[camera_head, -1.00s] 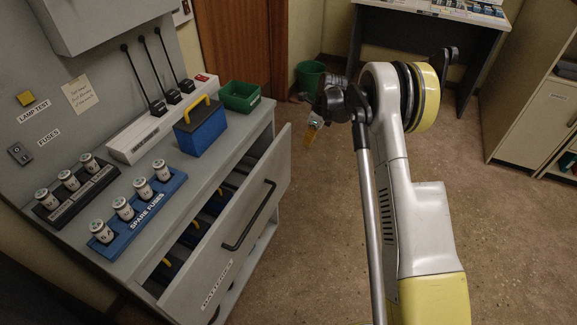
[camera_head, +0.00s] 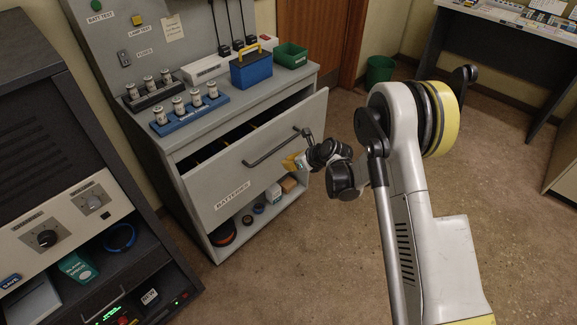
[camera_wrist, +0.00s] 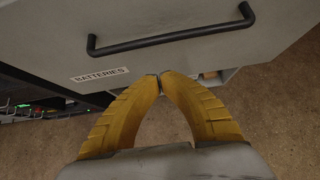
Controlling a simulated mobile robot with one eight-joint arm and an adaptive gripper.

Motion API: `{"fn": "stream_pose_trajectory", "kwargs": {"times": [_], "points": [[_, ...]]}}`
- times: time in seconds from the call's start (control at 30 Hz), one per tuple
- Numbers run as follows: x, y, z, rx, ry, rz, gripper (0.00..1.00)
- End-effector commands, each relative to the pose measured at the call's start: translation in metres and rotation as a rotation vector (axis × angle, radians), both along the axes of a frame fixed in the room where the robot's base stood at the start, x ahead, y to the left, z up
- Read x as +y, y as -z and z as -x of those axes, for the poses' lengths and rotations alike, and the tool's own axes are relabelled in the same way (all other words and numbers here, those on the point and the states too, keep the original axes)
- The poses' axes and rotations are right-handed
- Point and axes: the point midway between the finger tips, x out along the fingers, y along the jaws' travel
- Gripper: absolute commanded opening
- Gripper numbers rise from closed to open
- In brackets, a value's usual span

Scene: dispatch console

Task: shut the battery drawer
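The grey battery drawer (camera_head: 265,143), labelled BATTERIES, stands open in the head view. A dark gap shows between its front and the cabinet, with its inside mostly hidden. Its black bar handle (camera_head: 272,150) is on the front; the wrist view also shows this handle (camera_wrist: 170,38). My gripper (camera_head: 290,163) is just in front of the drawer front, near the handle's right part. In the wrist view its two yellow fingers (camera_wrist: 160,78) come together at the tips, with nothing seen between them. The tips appear below the handle, over the front's lower edge; I cannot tell whether they touch it.
On the cabinet top are a blue battery box (camera_head: 251,72), a green bin (camera_head: 291,55) and a blue spare fuse rack (camera_head: 188,113). An open shelf (camera_head: 235,232) with small items lies below the drawer. A dark console (camera_head: 60,150) stands left. Floor at right is clear.

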Motion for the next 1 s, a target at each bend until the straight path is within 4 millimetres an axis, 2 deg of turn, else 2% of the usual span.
{"fn": "stream_pose_trajectory", "kwargs": {"times": [0.03,0.1,0.33,0.6,1.0], "points": [[0.007,0.012,-0.005,-0.001,-0.002,0.001,0.00],[0.015,0.023,-0.013,0.001,-0.001,0.001,0.00],[0.041,0.055,-0.036,0.001,-0.001,0.001,0.00],[0.066,0.051,-0.057,0.001,-0.001,0.002,0.00],[0.070,0.049,-0.060,0.001,0.000,0.002,0.00]]}}
